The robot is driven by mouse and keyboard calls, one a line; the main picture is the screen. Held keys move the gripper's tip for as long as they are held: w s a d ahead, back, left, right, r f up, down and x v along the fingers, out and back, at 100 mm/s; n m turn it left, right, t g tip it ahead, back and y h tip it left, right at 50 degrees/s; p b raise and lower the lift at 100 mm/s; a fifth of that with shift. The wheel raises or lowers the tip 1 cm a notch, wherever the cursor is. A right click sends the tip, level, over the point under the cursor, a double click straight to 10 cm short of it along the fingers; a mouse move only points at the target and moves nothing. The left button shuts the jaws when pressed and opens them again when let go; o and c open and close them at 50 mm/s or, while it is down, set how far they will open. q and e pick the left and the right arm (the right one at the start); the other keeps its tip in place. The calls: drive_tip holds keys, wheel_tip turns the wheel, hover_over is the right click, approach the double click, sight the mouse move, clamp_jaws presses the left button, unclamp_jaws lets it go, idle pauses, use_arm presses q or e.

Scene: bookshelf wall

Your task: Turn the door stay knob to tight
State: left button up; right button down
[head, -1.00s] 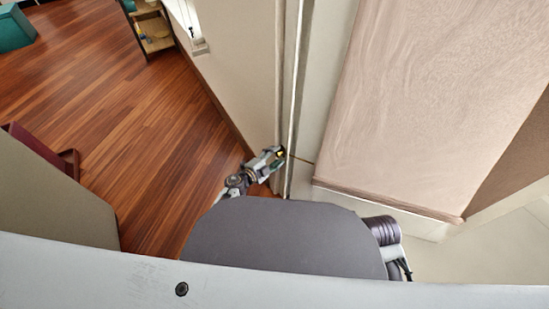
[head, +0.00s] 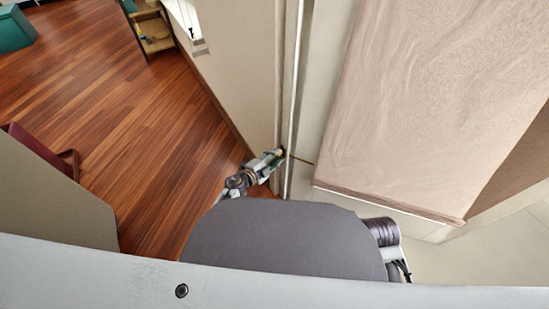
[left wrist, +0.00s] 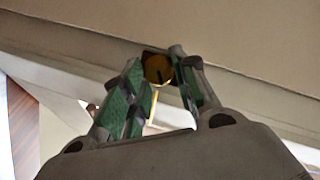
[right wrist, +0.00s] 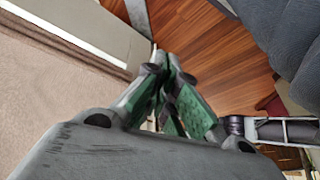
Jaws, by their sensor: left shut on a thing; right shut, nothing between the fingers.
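The door stay knob (left wrist: 158,68) is a round brass disc at the edge of a pale door panel in the left wrist view. A dark line seems to show on its face, but its setting cannot be read. My left gripper (left wrist: 160,74) has its green-padded fingers on both sides of the knob, shut on it. In the head view the left gripper (head: 278,154) is at the door edge and hides the knob. A thin brass stay rod (head: 302,159) runs right from there. My right gripper (right wrist: 165,65) is shut and empty, away from the knob.
The pale door panel (head: 240,70) stands upright left of the gripper. Open wooden floor (head: 130,130) spreads to the left, with a small wooden shelf (head: 155,32) farther back.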

use_arm(q)
drive_tip(key=m+b, duration=0.1)
drive_tip(key=b, duration=0.2)
drive_tip(key=m+t+b, duration=0.1)
drive_tip(key=m+b, duration=0.1)
drive_tip(key=b, duration=0.2)
drive_tip(key=f+m+t+b, duration=0.1)
drive_tip(key=m+b, duration=0.1)
drive_tip(key=b, duration=0.1)
drive_tip(key=shift+s+d+h+b, duration=0.1)
drive_tip(key=shift+s+h+b, duration=0.05)
drive_tip(key=shift+h+b, duration=0.15)
use_arm(e)
drive_tip(key=w+a+f+m+t+y, duration=0.1)
drive_tip(key=a+f+t+y, duration=0.1)
drive_tip(key=f, duration=1.3)
drive_tip(key=shift+a+f+t, duration=0.3)
drive_tip(key=shift+a+f, duration=0.1)
drive_tip(key=shift+a, duration=0.35)
drive_tip(key=shift+w+f, duration=0.1)
drive_tip(key=shift+f, duration=0.1)
use_arm(q)
drive_tip(key=o, duration=1)
drive_tip(key=shift+r, duration=0.1)
use_arm(e)
drive_tip(key=shift+r, duration=0.1)
use_arm(q)
drive_tip(key=v, duration=1.2)
drive_tip(key=shift+f, duration=0.25)
